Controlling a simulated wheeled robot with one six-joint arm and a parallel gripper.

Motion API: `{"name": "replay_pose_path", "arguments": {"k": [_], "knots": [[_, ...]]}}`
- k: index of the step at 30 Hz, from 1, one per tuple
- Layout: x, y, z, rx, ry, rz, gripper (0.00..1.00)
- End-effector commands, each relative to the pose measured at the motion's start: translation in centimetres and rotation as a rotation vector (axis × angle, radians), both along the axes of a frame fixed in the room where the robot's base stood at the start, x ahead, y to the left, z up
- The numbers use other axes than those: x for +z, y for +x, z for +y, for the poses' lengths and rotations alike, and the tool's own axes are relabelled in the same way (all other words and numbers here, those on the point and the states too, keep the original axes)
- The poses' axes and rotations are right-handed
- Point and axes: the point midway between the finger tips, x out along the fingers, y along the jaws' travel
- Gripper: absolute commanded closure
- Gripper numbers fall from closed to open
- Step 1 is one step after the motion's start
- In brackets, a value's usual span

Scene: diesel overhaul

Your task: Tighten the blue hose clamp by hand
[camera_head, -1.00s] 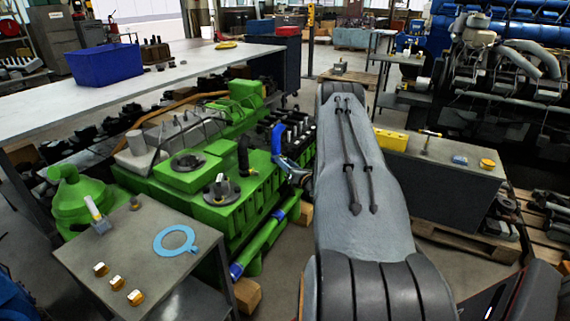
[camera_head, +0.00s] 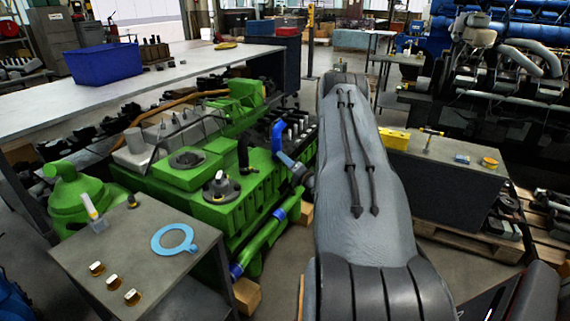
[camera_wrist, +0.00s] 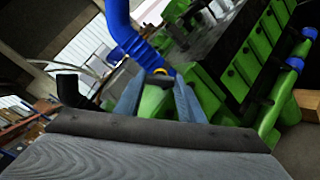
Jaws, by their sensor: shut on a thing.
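A ribbed blue hose (camera_wrist: 125,35) comes down from the top of the wrist view and ends near my fingertips. It also shows as a blue bend (camera_head: 278,134) on the green engine (camera_head: 205,185) in the head view. A small yellow piece of the hose clamp (camera_wrist: 160,71) shows at the hose's lower end, between the tips of my gripper (camera_wrist: 158,82). The fingers are shut on it, though the exact contact is hard to see. The clamp's band is not clear.
A grey table (camera_head: 140,250) at the front left carries a light blue ring (camera_head: 173,239) and several brass-coloured fittings. A dark cabinet (camera_head: 440,180) with a yellow box (camera_head: 393,138) stands to the right. A black pipe (camera_wrist: 72,90) rises left of my fingers.

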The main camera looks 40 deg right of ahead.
Motion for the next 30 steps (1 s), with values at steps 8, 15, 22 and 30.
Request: {"name": "replay_pose_path", "arguments": {"k": [8,15,22,30], "knots": [[-0.1,-0.04,-0.07,-0.001,0.205,-0.025,0.87],[-0.12,-0.1,-0.08,-0.002,0.317,-0.038,0.87],[-0.09,-0.12,-0.1,-0.002,0.36,-0.043,0.87],[-0.1,-0.17,-0.13,-0.003,0.366,-0.044,0.87]]}}
